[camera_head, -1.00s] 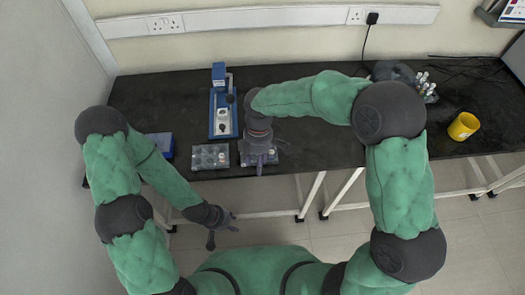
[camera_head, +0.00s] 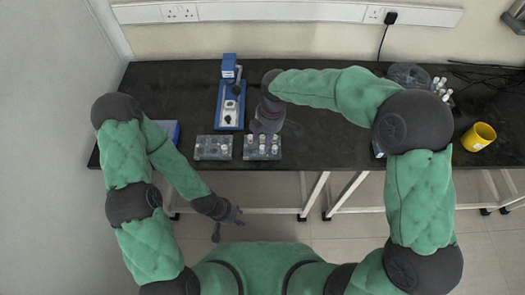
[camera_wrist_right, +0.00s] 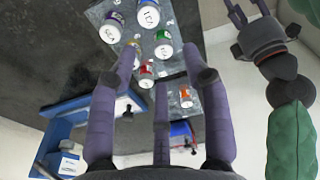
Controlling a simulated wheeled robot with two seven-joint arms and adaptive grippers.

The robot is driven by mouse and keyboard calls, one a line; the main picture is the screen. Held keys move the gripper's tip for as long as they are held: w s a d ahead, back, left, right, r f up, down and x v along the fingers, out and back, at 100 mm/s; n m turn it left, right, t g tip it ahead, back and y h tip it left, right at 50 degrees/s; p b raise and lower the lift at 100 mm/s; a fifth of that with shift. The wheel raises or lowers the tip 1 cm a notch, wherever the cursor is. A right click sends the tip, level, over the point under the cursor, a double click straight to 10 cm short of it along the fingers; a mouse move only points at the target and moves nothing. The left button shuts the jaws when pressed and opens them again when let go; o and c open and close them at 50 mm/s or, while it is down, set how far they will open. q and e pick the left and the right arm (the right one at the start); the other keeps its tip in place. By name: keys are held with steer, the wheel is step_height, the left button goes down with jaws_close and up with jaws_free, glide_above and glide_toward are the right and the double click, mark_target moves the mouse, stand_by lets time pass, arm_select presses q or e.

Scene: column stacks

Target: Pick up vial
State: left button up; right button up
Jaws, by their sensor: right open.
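Several vials (camera_head: 262,139) with coloured bands stand in the right-hand grey rack (camera_head: 262,157). The right wrist view shows these vials (camera_wrist_right: 163,43) with marked tops, just beyond my fingers. A left-hand rack (camera_head: 203,145) beside it holds at least one vial, also visible in the right wrist view (camera_wrist_right: 186,97). My right gripper (camera_head: 268,124) is above the back edge of the right-hand rack. Its fingers (camera_wrist_right: 163,85) are spread and nothing is between them. My left gripper (camera_head: 226,222) is open and empty in front of the table, low and apart from the racks.
A blue device with a white plate (camera_head: 230,108) stands behind the racks, close to my right gripper. A blue box (camera_head: 171,131) lies to the left. A yellow mug (camera_head: 478,136) stands at the right. The table's front edge is just before the racks.

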mark_target(263, 147)
steer(key=f, duration=0.1)
steer(key=f+b, duration=0.1)
steer(key=f, duration=0.2)
steer(key=shift+s+a+f+b, duration=0.1)
steer(key=shift+s+a+b, duration=0.15)
steer(key=shift+a+b, duration=0.1)
steer(key=c, duration=0.9)
